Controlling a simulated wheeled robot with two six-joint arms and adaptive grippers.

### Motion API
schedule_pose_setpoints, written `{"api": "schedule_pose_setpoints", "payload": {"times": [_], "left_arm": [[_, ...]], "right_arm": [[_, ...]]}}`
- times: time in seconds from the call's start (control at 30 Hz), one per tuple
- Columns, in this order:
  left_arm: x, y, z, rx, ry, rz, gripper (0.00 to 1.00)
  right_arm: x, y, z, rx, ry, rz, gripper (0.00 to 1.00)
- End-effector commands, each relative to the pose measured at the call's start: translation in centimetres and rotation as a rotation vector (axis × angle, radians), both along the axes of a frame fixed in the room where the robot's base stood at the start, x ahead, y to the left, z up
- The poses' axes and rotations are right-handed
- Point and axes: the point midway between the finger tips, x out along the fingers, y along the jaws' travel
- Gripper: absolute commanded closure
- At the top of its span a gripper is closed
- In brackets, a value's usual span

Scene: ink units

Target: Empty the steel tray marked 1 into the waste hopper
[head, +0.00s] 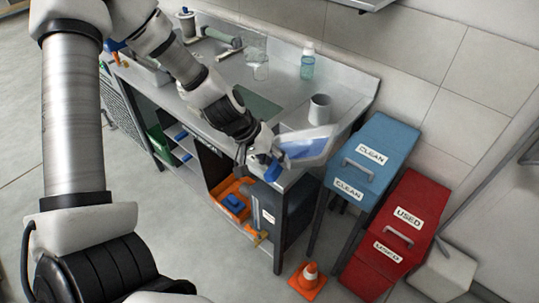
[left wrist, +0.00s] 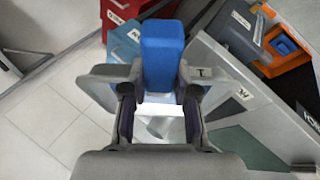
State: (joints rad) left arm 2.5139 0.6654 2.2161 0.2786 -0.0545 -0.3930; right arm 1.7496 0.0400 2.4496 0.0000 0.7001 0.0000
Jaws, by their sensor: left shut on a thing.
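My left gripper (head: 256,164) is shut on a blue handle (head: 272,170) at the front right corner of the bench. The handle also shows in the left wrist view (left wrist: 164,55), between the fingers of the gripper (left wrist: 160,95). Beside the handle in the head view is a pale, shallow tray (head: 318,158) with blue in it, seemingly joined to the handle and tilted. A bright part of it shows between the fingers in the left wrist view. I cannot read a number on it. I cannot tell which container is the waste hopper. My right gripper is not in view.
A blue CLEAN box (head: 388,139) and a red USED box (head: 408,212) stand right of the bench (head: 222,66). A white cup (head: 319,109) and a bottle (head: 308,61) stand on the bench. An orange bin (head: 222,191) is below; a cone (head: 308,279) stands on the floor.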

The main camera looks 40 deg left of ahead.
Motion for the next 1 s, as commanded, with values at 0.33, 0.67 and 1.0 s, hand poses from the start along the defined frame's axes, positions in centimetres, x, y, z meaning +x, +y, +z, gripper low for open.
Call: {"api": "schedule_pose_setpoints", "payload": {"times": [0.33, 0.67, 1.0], "left_arm": [[-0.1, -1.6, -3.2, 0.195, -0.018, -0.004, 1.0], [-0.2, -2.8, -6.4, 0.407, -0.036, -0.007, 1.0], [-0.3, -3.2, -8.2, 0.547, -0.049, -0.002, 1.0]], "right_arm": [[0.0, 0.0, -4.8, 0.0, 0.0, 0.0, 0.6], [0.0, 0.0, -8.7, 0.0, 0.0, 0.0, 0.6], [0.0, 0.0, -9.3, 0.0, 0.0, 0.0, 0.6]]}}
